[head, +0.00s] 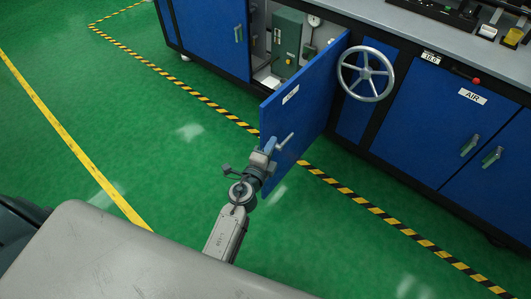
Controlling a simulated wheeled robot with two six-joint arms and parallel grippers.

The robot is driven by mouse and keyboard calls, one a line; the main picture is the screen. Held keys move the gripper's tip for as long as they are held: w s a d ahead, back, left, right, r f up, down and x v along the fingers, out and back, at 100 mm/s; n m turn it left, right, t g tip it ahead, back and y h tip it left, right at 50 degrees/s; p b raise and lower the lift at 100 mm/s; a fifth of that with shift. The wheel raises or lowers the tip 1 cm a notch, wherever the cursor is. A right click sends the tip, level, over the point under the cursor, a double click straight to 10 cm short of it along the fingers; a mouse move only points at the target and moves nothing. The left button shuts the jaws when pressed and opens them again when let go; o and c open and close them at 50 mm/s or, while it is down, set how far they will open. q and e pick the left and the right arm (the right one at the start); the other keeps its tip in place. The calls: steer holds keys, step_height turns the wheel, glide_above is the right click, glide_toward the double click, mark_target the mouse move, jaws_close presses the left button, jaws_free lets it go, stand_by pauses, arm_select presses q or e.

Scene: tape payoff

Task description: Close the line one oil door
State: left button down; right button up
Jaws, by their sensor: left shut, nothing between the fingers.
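The blue oil door (312,95) stands swung open, sticking out from the blue cabinet into the aisle. It carries a small white label, too small to read surely, and a silver lever handle (285,141) near its free edge. My left gripper (267,151) is shut and empty at the door's free edge, close to the handle. I cannot tell whether it touches the door. Behind the door the compartment (262,75) is open, with a grey-green unit (286,43) and a gauge inside. My right gripper is not in view.
A grey handwheel (366,74) sits on the cabinet front just right of the door. Further right is a shut door marked AIR (440,115) with green-grey handles. Black-yellow floor tape (345,189) runs along the cabinet. The green floor (130,120) left of the door is clear.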

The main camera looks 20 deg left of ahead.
mark_target(265, 130)
arm_select(q)
steer(key=w+a, duration=0.2)
steer(key=w, duration=0.1)
steer(key=w+a, duration=0.1)
steer(key=w, duration=0.1)
steer(key=shift+w+a, duration=0.1)
steer(key=shift+a, duration=0.2)
steer(key=shift+a, duration=0.1)
